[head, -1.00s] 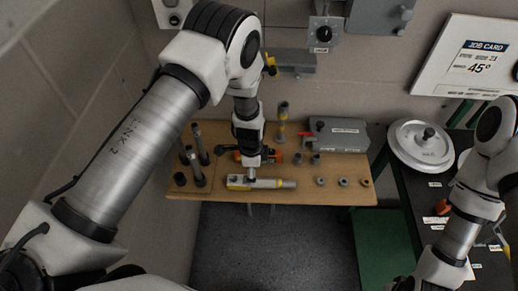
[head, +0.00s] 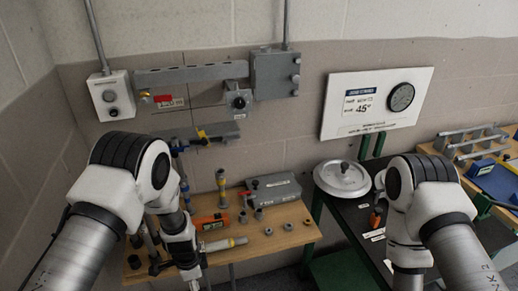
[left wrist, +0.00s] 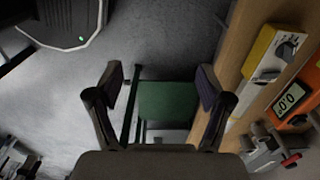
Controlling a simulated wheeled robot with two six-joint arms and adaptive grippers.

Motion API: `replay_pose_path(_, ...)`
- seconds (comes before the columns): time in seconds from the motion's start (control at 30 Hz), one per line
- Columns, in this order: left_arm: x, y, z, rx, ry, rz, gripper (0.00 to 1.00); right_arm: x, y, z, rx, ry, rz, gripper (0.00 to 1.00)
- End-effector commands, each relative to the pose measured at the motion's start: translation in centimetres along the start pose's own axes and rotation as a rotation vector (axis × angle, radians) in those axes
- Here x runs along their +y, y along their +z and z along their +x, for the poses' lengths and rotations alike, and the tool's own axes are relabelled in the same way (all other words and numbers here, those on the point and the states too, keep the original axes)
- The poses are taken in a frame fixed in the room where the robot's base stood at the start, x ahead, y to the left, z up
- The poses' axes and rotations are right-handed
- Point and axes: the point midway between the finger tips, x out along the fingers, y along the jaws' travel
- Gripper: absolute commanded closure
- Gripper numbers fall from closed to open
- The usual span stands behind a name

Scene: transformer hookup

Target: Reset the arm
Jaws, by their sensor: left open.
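My left arm comes in from the left in the head view. Its gripper (head: 190,268) points down at the left front edge of the wooden bench (head: 285,240), beside a grey tool with a yellow band (head: 222,244). In the left wrist view my left gripper (left wrist: 160,88) is open, with nothing between its fingers, over the floor beside the bench edge. The yellow and grey tool (left wrist: 272,55) lies on the bench to its right. My right arm (head: 405,235) hangs at the right in the head view; its fingertips are outside the frame.
Behind the tool are an orange meter (head: 210,221), a grey box (head: 273,188) and several small rings. A black table at right holds a round white-grey disc (head: 342,178). A job card board (head: 376,103) and switch boxes are on the wall. A green surface (left wrist: 166,101) lies below.

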Motion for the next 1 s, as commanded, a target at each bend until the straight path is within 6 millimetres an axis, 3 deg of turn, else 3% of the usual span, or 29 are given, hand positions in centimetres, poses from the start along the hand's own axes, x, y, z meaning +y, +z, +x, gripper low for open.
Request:
replay_pose_path(0.03, 0.3, 0.5, 1.8, -0.001, 0.012, -0.01, 0.21, 0.0, 0.0, 1.4, 0.0, 0.0, 0.0, 0.6)
replay_pose_path(0.17, 2.1, 1.8, 3.7, -0.013, 0.056, -0.027, 0.21, 0.0, 0.0, 2.5, 0.0, 0.0, 0.0, 0.6)
replay_pose_path(0.37, 6.6, 5.1, 7.6, -0.048, 0.136, -0.054, 0.21, 0.0, 0.0, 4.8, 0.0, 0.0, 0.0, 0.6)
replay_pose_path(0.57, 13.9, 10.1, 12.1, -0.109, 0.19, -0.231, 0.21, 0.1, 0.0, 8.2, 0.0, 0.0, 0.0, 0.6)
replay_pose_path(0.67, 19.8, 13.3, 14.1, -0.148, 0.187, -0.478, 0.21, 0.1, 0.0, 10.7, 0.0, 0.0, 0.0, 0.6)
replay_pose_path(0.73, 23.1, 14.6, 13.5, -0.148, 0.15, -0.709, 0.21, 0.1, 0.0, 11.2, -0.001, 0.0, 0.0, 0.6)
replay_pose_path(0.8, 24.5, 14.8, 11.7, -0.115, 0.101, -0.928, 0.21, 0.1, 0.0, 10.6, -0.001, 0.0, 0.0, 0.6)
replay_pose_path(1.0, 22.7, 13.9, 11.0, 0.001, -0.003, -1.295, 0.21, 0.1, 0.0, 10.4, 0.0, 0.0, 0.0, 0.6)
